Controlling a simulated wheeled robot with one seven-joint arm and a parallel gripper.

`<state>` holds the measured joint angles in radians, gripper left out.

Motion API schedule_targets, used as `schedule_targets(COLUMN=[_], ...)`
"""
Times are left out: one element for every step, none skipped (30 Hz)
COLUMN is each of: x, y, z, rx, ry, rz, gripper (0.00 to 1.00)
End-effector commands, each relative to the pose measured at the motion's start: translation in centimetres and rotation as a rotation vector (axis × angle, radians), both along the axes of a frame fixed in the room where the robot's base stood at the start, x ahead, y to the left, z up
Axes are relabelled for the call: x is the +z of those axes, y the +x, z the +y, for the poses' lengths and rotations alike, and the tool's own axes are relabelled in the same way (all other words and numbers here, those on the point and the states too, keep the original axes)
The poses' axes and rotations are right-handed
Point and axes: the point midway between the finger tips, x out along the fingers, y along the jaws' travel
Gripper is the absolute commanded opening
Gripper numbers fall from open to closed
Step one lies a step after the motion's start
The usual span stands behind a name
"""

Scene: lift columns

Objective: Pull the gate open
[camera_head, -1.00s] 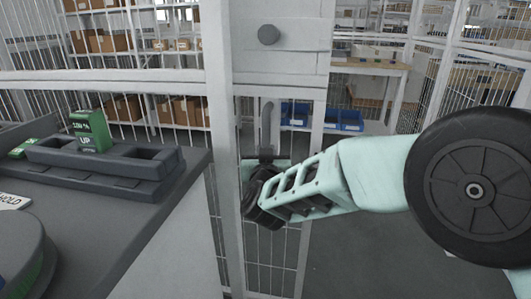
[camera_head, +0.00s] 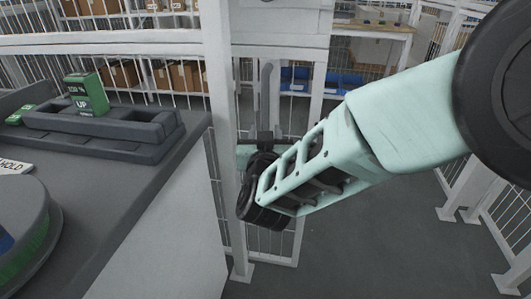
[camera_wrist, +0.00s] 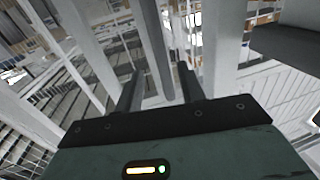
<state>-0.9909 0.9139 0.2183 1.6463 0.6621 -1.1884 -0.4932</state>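The gate (camera_head: 315,110) is a white-framed wire-mesh panel beside a white post (camera_head: 222,120), and it looks closed or nearly so. A grey upright bar handle (camera_head: 266,85) stands on its front. My gripper (camera_head: 265,138) is at the handle's lower part in the head view. In the wrist view, the handle bar (camera_wrist: 155,40) runs between the two dark fingers of my gripper (camera_wrist: 160,68). The fingers stand apart with narrow gaps beside the bar.
A dark console (camera_head: 130,200) with a green "UP" block (camera_head: 86,94) stands close on the left. Shelves with cardboard boxes (camera_head: 185,78) and blue bins (camera_head: 340,80) are behind the fence. Grey floor (camera_head: 380,230) is clear on the right, up to a mesh fence.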

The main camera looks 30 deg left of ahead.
Motion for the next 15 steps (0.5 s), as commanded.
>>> schedule_targets(x=[0.1,0.1,0.1,0.0,0.0,0.1,0.1,0.0,0.0,0.0,0.0,0.0,0.0,0.0,0.0], y=[-1.2,-1.8,-2.5,-3.1,-3.7,-4.3,-4.8,-5.2,-5.7,-6.0,-6.3,-6.7,-6.9,-7.0,-7.2], z=[-0.6,-0.9,-1.4,-1.7,-2.0,-2.4,-2.6,-2.9,-3.2,-3.4,-3.5,-3.7,-3.8,-3.9,-4.0], rx=[0.001,0.001,0.001,0.001,0.001,0.001,0.001,0.001,0.0,-0.001,0.0,0.0,-0.001,-0.001,-0.001], ry=[-0.003,-0.003,-0.003,-0.003,-0.001,-0.002,-0.002,-0.002,-0.001,0.0,0.0,0.0,0.0,0.0,0.0], rz=[0.001,0.001,0.001,0.001,0.0,0.0,-0.001,0.0,0.0,0.001,0.001,0.001,0.0,-0.001,-0.001], gripper=[0.39,0.39,0.39,0.39,0.39,0.39,0.39,0.39,0.39,0.39,0.39,0.39,0.39,0.39,0.39])
